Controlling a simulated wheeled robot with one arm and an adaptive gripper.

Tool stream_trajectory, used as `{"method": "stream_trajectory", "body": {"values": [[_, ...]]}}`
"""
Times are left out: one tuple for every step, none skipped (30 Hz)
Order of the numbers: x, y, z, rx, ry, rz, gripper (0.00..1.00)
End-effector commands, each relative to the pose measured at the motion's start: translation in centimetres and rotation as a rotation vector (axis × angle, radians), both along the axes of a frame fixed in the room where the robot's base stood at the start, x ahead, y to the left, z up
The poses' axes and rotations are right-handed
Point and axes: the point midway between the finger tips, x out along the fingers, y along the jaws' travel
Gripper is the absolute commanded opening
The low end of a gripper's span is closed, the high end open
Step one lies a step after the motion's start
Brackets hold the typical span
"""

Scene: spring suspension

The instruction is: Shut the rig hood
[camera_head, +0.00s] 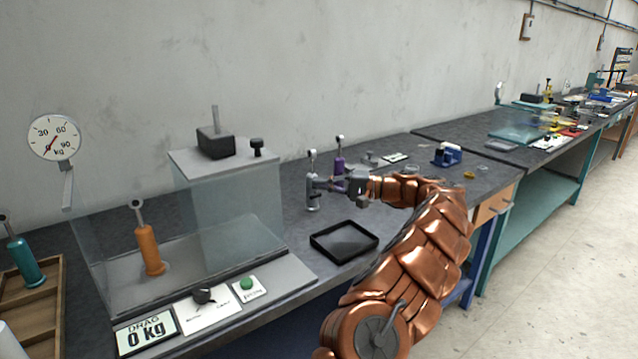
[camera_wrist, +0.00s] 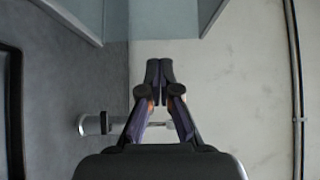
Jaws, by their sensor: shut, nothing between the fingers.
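The rig (camera_head: 290,268) stands at the left of the bench. Its clear hood (camera_head: 232,205) has see-through walls beside a grey top plate; I cannot tell exactly how far it stands open. An orange spring unit (camera_head: 150,250) stands upright on the rig's base, in front of the clear wall. My gripper (camera_head: 326,186) is to the right of the rig, pointing left, apart from the hood. In the wrist view my gripper (camera_wrist: 159,68) is shut and empty, with clear panel edges (camera_wrist: 205,14) ahead of it.
A silver unit (camera_head: 312,192) and a purple one (camera_head: 339,170) stand close by my gripper. A black tray (camera_head: 344,242) lies in front of it. A wooden rack (camera_head: 38,310) is far left.

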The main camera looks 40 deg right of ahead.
Motion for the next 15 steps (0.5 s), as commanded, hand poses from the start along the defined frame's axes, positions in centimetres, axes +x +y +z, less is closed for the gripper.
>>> {"method": "stream_trajectory", "body": {"values": [[0.8,0.9,0.2,0.003,0.000,0.008,0.00],[1.2,1.3,0.2,0.003,0.000,0.010,0.00],[1.8,1.8,0.1,0.004,0.000,0.011,0.00],[2.2,2.2,0.1,0.004,0.002,0.009,0.00],[2.6,2.4,0.1,0.004,0.002,0.008,0.00],[3.1,2.9,0.1,0.003,0.001,0.008,0.00],[3.5,3.2,0.1,0.004,0.000,0.008,0.00],[3.8,3.5,0.1,0.002,0.001,0.008,0.00],[4.4,3.9,0.2,0.002,0.001,0.007,0.00],[4.8,4.2,0.2,0.002,0.001,0.006,0.00],[5.2,4.6,0.1,0.003,0.001,0.005,0.00],[5.8,5.1,0.1,0.002,0.002,0.006,0.00],[5.6,5.3,0.1,0.004,0.000,0.006,0.00],[5.6,5.4,0.2,0.005,-0.003,0.005,0.00],[5.6,5.7,0.3,0.005,-0.003,0.004,0.00]]}}
